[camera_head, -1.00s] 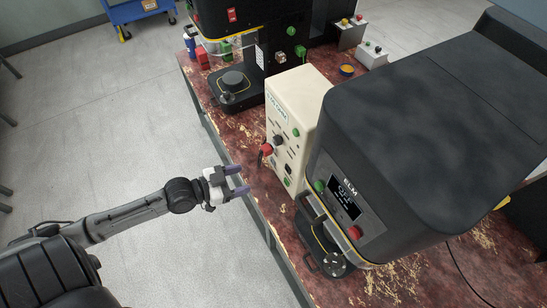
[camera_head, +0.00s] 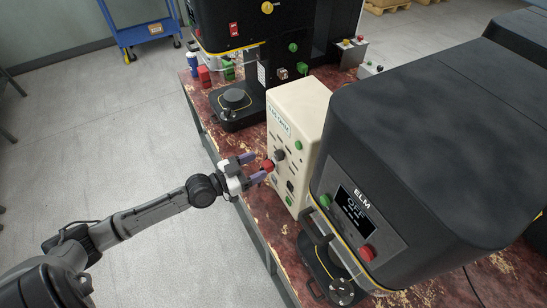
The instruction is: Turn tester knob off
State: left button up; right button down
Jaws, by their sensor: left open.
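The tester is the cream box (camera_head: 297,112) standing on the worn red bench between two dark machines. Its front panel carries a round black knob (camera_head: 280,155), a red knob-like part (camera_head: 268,165) and green buttons. My left gripper (camera_head: 258,168) is open in front of this panel, with its purple-grey fingertips above and below the red part. I cannot tell whether the fingers touch it. The lower finger and gripper hide some of the panel's lower left. My right gripper is out of view.
A large dark machine with a display marked ELM (camera_head: 352,208) stands close on the right. Another dark machine (camera_head: 236,100) stands behind the tester. A blue cart (camera_head: 140,30) is at the back left.

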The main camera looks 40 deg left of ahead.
aim_at(276, 157)
pick_arm(q)
jog(key=x, duration=0.4)
jog(key=shift+w+d, duration=0.1)
jog(key=shift+w, duration=0.25)
jog(key=shift+x, duration=0.9)
jog(key=shift+c, duration=0.4)
jog(key=c, duration=0.9)
jog(key=shift+o, duration=0.2)
jog(key=shift+n, duration=0.3)
